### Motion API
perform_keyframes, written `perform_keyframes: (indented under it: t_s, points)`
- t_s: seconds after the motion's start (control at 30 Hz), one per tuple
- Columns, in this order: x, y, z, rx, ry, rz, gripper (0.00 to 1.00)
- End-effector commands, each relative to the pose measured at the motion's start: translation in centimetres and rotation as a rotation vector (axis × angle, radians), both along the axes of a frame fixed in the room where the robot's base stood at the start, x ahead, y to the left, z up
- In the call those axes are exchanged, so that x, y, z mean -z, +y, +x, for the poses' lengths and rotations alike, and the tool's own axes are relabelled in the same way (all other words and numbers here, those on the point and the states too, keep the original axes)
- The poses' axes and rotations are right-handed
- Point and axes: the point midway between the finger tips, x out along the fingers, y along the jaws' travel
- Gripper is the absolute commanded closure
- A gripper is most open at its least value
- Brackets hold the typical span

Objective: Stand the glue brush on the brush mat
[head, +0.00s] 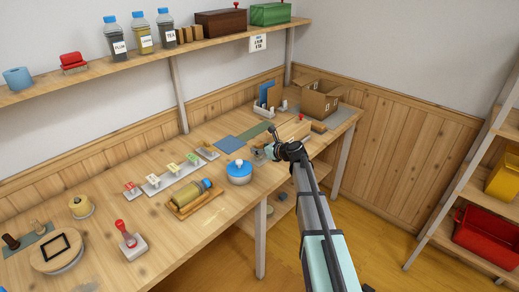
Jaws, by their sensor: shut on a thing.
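My gripper (268,150) is at the far part of the workbench, just right of the blue-lidded jar. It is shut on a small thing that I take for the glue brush. The brush is mostly hidden by the dark gripper and too small to make out clearly. A flat blue mat (226,146) and a flat green mat (254,132) lie on the bench behind and left of my gripper. I cannot tell for sure which of them is the brush mat. Both look largely bare.
A blue-lidded jar (239,172) stands close left of my gripper. A long wooden block (294,131) and an open cardboard box (318,102) are behind it. A yellowish bottle (188,193) lies on a wooden tray. Stamps on a white strip (152,184) stand further left.

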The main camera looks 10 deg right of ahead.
Motion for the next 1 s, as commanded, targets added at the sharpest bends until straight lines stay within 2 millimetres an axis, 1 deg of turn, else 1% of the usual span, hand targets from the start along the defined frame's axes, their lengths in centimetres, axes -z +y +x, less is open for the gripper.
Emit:
perform_keyframes:
  t_s: [1.0]
  points:
    - [0.92,0.00,0.00,0.000,0.001,0.001,0.88]
